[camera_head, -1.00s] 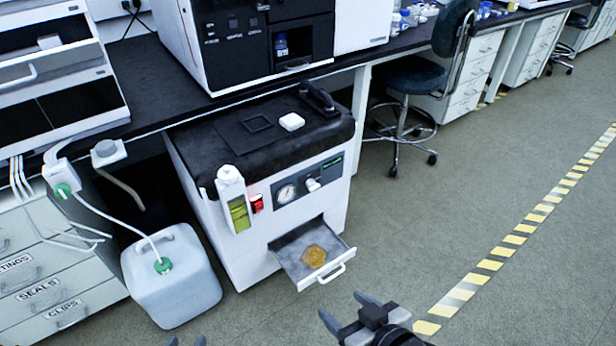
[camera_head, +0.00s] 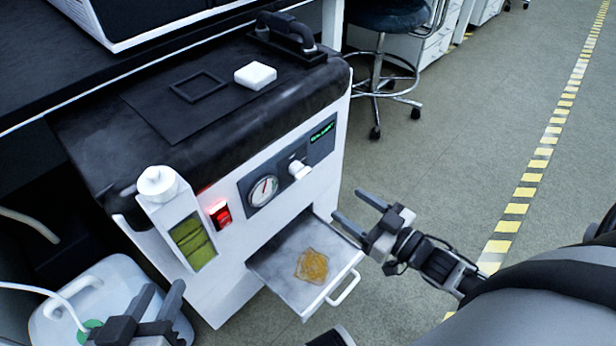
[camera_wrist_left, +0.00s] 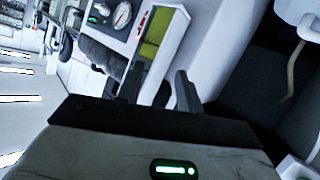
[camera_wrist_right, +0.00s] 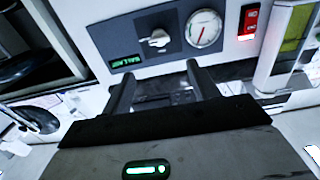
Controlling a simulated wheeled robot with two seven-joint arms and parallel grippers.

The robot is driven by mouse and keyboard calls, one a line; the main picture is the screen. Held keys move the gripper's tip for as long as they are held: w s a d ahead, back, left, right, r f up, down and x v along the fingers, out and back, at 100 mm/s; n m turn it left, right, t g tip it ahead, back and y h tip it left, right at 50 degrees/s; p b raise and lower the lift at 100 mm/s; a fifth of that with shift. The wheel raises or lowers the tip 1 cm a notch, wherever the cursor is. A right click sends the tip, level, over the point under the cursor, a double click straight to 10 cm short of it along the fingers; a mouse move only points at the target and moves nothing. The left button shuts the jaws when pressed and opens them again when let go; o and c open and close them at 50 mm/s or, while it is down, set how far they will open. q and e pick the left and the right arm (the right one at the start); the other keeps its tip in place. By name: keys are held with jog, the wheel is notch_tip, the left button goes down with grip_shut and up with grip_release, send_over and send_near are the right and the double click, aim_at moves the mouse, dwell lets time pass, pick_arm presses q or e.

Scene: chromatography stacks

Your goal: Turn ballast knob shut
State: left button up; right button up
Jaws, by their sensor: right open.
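The white ballast knob (camera_head: 299,169) sits on the dark front panel (camera_head: 290,172) of the white pump cabinet, beside a round gauge (camera_head: 263,190). In the right wrist view the knob (camera_wrist_right: 156,40) lies above the fingers, with a green-lit label reading BALLAST (camera_wrist_right: 126,61) beside it. My right gripper (camera_head: 366,215) is open and empty, in front of the cabinet, below and right of the knob and apart from it. My left gripper (camera_head: 152,300) is open and empty, low at the front left near the white jug.
An open drawer (camera_head: 335,280) with an amber patch (camera_head: 312,265) juts out below the panel. A red lit switch (camera_head: 220,213) and an oil bottle with a yellow-green window (camera_head: 192,240) are left of the gauge. A white jug (camera_head: 110,280) stands at lower left.

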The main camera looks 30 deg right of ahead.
aim_at(305, 175)
jog(key=b+x, duration=0.2)
jog(key=x, duration=0.9)
jog(key=shift+w+f+b, duration=0.1)
jog(key=shift+w+b, duration=0.1)
jog(key=shift+b, duration=0.15)
jog(key=shift+w+a, duration=0.25)
jog(key=shift+w, duration=0.15)
pick_arm(q)
jog(key=shift+w+d+r+n+t+h, duration=0.2)
jog(key=shift+d+r+n+t+h, duration=0.1)
jog(key=shift+d+r+t+h, duration=0.3)
jog(key=shift+a, duration=0.15)
pick_arm(e)
jog(key=c, duration=1)
pick_arm(q)
jog(key=shift+r, duration=0.1)
